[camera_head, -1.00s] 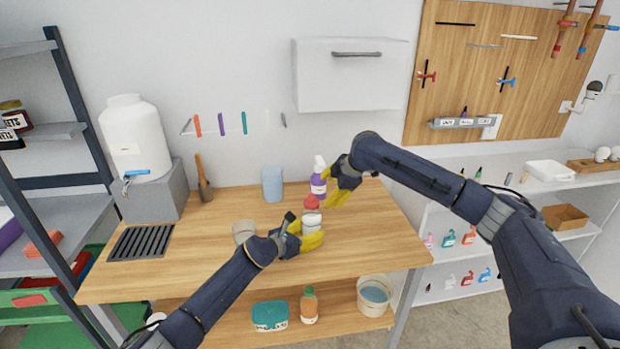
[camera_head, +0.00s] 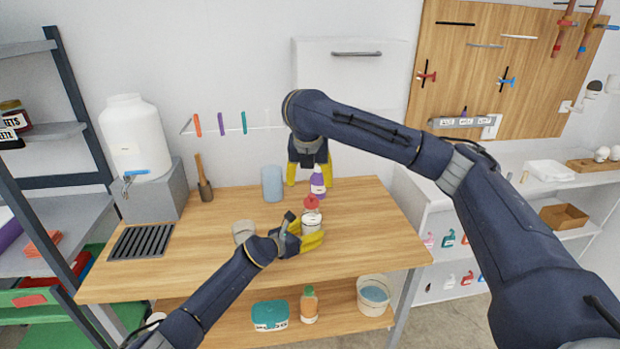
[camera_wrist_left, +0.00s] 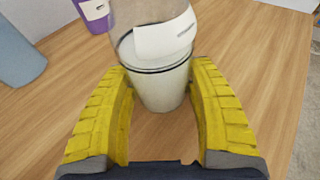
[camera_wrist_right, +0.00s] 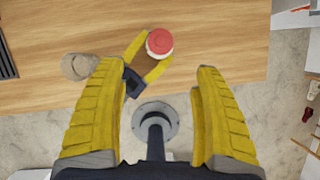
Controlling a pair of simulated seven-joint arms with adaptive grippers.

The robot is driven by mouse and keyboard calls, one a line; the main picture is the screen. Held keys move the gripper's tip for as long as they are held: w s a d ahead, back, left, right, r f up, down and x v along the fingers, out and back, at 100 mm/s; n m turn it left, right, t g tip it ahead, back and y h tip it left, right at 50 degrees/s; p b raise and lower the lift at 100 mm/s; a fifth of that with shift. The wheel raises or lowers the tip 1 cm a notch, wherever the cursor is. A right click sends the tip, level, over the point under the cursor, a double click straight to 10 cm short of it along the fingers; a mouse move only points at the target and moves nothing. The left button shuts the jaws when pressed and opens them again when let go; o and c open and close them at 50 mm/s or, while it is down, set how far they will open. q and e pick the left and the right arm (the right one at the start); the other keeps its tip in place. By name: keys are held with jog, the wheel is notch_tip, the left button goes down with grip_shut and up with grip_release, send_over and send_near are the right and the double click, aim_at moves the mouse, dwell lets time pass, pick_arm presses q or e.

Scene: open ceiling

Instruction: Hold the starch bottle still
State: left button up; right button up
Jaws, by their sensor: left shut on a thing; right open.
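The starch bottle, a pale bottle with a red cap (camera_head: 311,203), stands upright on the wooden table. My left gripper (camera_head: 309,238) is shut on it from the front left. In the left wrist view the bottle's pale body (camera_wrist_left: 160,88) sits between the two yellow fingers, its top cut off by the frame. My right gripper (camera_head: 310,174) is open and empty, pointing down behind the starch bottle in the head view. The right wrist view looks down on the red cap (camera_wrist_right: 160,41) beyond its spread fingers, with my left gripper's fingers beside it.
A purple-and-white bottle (camera_head: 318,184) stands just behind, close to my right gripper in the picture. A blue cylinder (camera_head: 272,184) and a grey-beige cup (camera_head: 243,231) stand to the left. The table's right part (camera_head: 375,225) is clear. A white wall cabinet (camera_head: 370,60) hangs behind my right arm.

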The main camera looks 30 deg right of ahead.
aim_at(311, 202)
jog(key=x, duration=1.1)
jog(key=shift+d+f, duration=0.1)
jog(key=shift+f, duration=0.25)
jog(key=c, duration=1.4)
